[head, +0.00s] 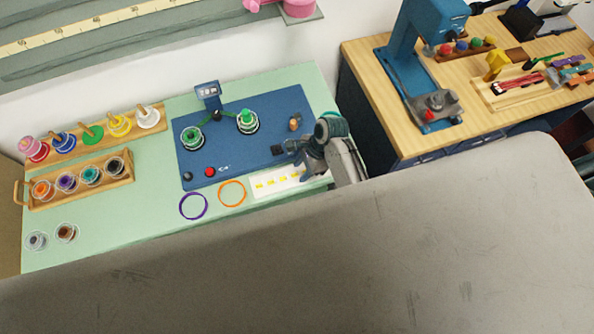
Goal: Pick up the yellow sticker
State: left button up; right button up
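A white sheet (255,194) lies at the front right of the green counter mat. It carries a row of several small yellow stickers (283,180). My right gripper (290,148) is over the right part of the blue board, just behind the sheet's right half in the picture. My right wrist and arm cover the sheet's right end. The fingers are small and dark here, and I cannot tell whether they are open or shut. Nothing yellow shows clearly between them. My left gripper is not in view.
A blue board (240,160) holds green spools (247,121) and a red button (210,172). Purple (193,206) and orange rings (231,193) lie left of the sheet. Wooden racks of spools (85,183) stand left. A wooden bench (390,130) with a blue machine (425,40) is at right.

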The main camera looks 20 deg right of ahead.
jog(key=shift+c, duration=0.2)
grip_shut()
jog(key=shift+w+r, duration=0.1)
jog(key=shift+r, duration=0.05)
